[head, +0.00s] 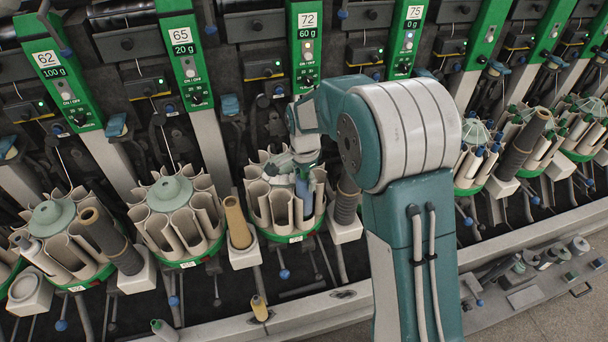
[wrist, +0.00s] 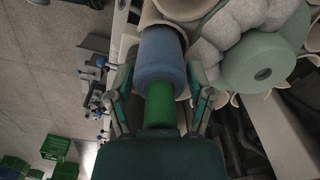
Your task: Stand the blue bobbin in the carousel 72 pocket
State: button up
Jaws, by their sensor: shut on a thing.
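The blue bobbin (wrist: 162,62) has a blue yarn body and a green tube end (wrist: 160,112). My gripper (wrist: 162,85) is shut on it, with a finger on each side. In the head view the bobbin (head: 304,192) stands roughly upright at the front of the carousel (head: 262,212) under the 72 sign (head: 308,20), below my gripper (head: 305,168). Its lower end is among the cream pocket walls (wrist: 182,8) and appears to be inside a pocket; how deep is hidden.
A carousel (head: 175,230) with open pockets stands to the left under the 65 sign. A tan cone (head: 236,222) and a dark cone (head: 347,200) flank the 72 carousel. A metal rail (head: 300,316) runs along the front. Green crates (wrist: 52,150) sit on the floor.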

jog(key=shift+f, duration=0.95)
jog(key=o, duration=1)
notch_tip(320, 180, up, 12)
jog(key=shift+f, duration=0.1)
